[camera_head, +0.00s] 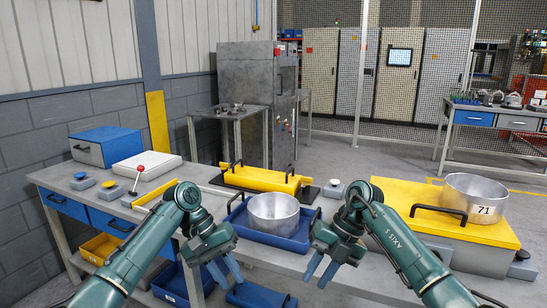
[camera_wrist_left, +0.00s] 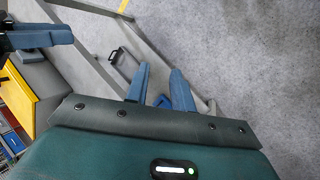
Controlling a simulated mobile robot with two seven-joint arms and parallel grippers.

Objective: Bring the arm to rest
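My left gripper (camera_head: 231,279) hangs in front of the table's front edge, blue fingers pointing down. In the left wrist view its two fingers (camera_wrist_left: 160,70) stand apart with nothing between them, over the grey floor. My right gripper (camera_head: 315,282) also hangs at the front edge, to the right of the left one. Its blue fingers are apart and hold nothing. Both arms are bent and clear of the objects on the table.
A metal pot (camera_head: 273,214) sits in a blue tray (camera_head: 238,215) between the arms. A second pot marked 71 (camera_head: 476,198) stands on a yellow-topped box (camera_head: 400,195) at the right. A red-knobbed lever (camera_head: 139,170) stands at the left. Blue bins (camera_head: 171,285) lie below.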

